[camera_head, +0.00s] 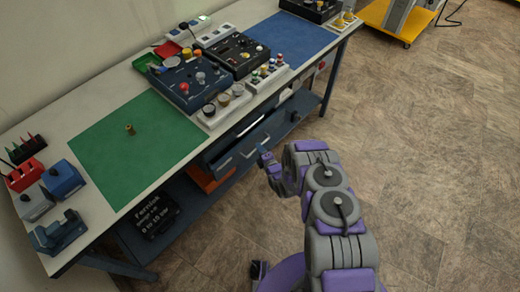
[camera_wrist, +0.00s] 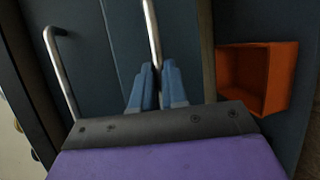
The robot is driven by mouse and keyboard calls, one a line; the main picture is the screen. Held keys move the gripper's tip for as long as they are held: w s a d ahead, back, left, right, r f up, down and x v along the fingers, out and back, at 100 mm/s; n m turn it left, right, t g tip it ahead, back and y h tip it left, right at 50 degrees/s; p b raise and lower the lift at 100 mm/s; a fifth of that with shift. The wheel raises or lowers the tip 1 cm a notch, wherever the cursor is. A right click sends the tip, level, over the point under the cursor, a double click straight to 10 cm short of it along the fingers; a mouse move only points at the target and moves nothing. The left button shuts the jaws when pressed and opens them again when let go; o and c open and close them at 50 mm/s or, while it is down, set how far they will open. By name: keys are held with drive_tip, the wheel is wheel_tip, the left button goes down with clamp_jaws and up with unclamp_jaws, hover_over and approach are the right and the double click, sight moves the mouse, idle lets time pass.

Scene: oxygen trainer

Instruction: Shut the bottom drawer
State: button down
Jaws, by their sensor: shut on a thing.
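The bottom drawer (camera_head: 238,152) is a dark blue front under the workbench, with a metal bar handle. In the head view it seems to stand out from the bench, but how far is hard to tell. In the wrist view my gripper's blue fingers (camera_wrist: 157,85) are closed around the drawer's handle (camera_wrist: 151,28), the bar nearer the orange bin. My gripper also shows in the head view (camera_head: 264,154), at the drawer's front. A second handle (camera_wrist: 60,70) shows to the left in the wrist view, on the neighbouring drawer front.
An orange bin (camera_wrist: 283,78) sits on the lower shelf beside the drawer. A black lettered case (camera_head: 155,213) is on that shelf. The bench top (camera_head: 75,115) holds a green mat (camera_head: 140,150), a blue mat (camera_head: 290,38) and several control boxes.

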sight(252, 143)
drive_tip(key=shift+f, duration=0.1)
drive_tip(key=w+a, duration=0.2)
drive_tip(key=a, duration=0.1)
drive_tip(key=shift+w+a, duration=0.15)
drive_tip(key=shift+w, duration=0.1)
drive_tip(key=c, duration=1.3)
unclamp_jaws()
drive_tip(key=shift+w+f, duration=0.1)
drive_tip(key=shift+w, duration=0.05)
drive_tip(key=shift+c, duration=0.2)
drive_tip(key=shift+o, duration=0.9)
drive_tip(key=shift+a, duration=0.2)
drive_tip(key=shift+d, duration=0.1)
